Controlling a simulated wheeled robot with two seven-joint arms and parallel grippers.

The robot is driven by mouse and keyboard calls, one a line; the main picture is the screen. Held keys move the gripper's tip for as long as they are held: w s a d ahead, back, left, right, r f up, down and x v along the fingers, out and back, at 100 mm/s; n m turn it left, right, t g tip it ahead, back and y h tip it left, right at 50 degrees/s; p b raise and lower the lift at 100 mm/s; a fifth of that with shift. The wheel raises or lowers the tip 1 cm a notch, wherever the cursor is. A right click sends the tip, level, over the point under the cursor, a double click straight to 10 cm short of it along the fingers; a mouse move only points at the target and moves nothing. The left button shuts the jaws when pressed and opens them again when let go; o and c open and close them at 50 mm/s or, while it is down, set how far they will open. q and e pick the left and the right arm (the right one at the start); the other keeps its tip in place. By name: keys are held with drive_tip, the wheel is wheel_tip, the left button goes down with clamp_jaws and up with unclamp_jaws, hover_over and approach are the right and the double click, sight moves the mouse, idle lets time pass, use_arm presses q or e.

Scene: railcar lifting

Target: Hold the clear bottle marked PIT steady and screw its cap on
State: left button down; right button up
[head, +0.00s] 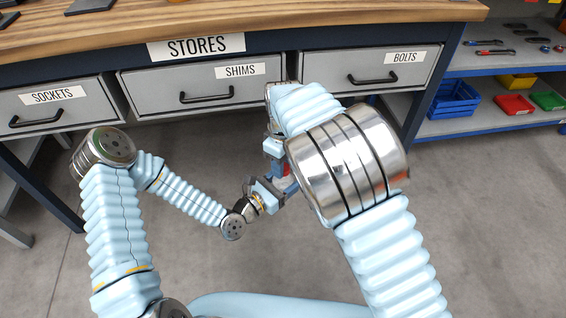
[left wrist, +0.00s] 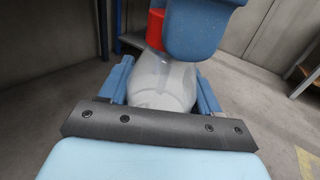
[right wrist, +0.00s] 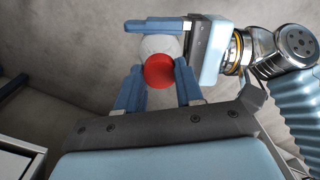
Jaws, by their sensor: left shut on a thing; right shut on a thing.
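The clear bottle (left wrist: 165,85) stands between the two blue fingers of my left gripper (left wrist: 163,92), which is shut on its body. No PIT marking can be read. The red cap (right wrist: 159,71) is at the top of the bottle, between the fingers of my right gripper (right wrist: 158,78), which is shut on it. The cap also shows in the left wrist view (left wrist: 155,28), at the neck; I cannot tell how far it is threaded. In the head view my right arm hides most of the bottle and cap.
A wooden-topped bench (head: 240,18) with grey drawers (head: 200,92) is just beyond my grippers. A shelf at the right holds a blue crate (head: 453,98) and red (head: 514,105), green and yellow bins. The floor around my arms is clear.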

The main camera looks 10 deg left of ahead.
clamp_jaws()
drive_tip(key=m, duration=0.9)
drive_tip(key=shift+m, duration=0.4)
drive_tip(key=m, duration=0.9)
drive_tip(key=o, duration=1)
unclamp_jaws()
drive_tip(key=shift+o, duration=0.2)
drive_tip(key=shift+r, duration=2.25)
